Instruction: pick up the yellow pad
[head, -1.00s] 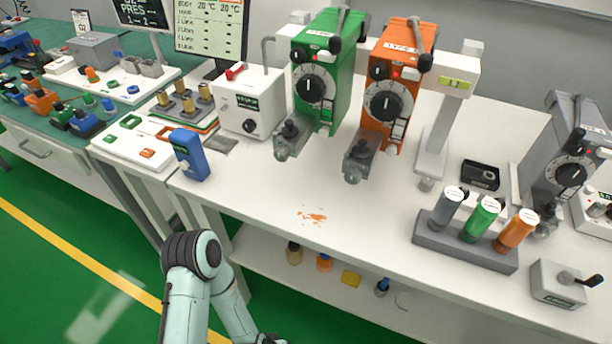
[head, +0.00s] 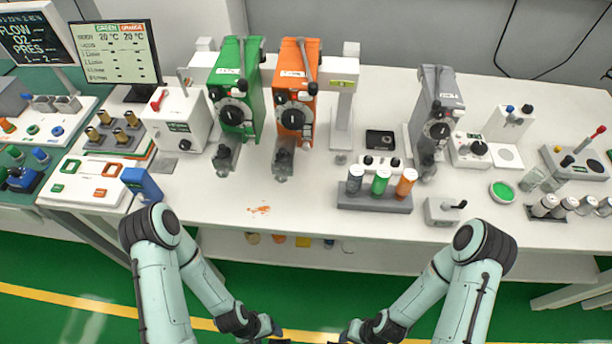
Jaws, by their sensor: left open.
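The yellow pad (head: 303,243) lies on the lower shelf under the white worktop, and only part of it shows below the worktop's front edge. My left gripper (head: 277,339) is at the bottom edge of the head view, in front of the bench and apart from the pad. It is open and empty, with its fingertips partly cut off by the frame. My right gripper (head: 340,340) is also at the bottom edge, to the right of the left one; its jaws are too cut off to read.
On the shelf beside the pad are an orange item (head: 279,239) and a dark-topped item (head: 252,238). The white worktop (head: 310,220) overhangs them. On it stand green (head: 236,85) and orange (head: 297,90) vaporizers, a blue block (head: 141,184) and an orange spill (head: 259,210).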

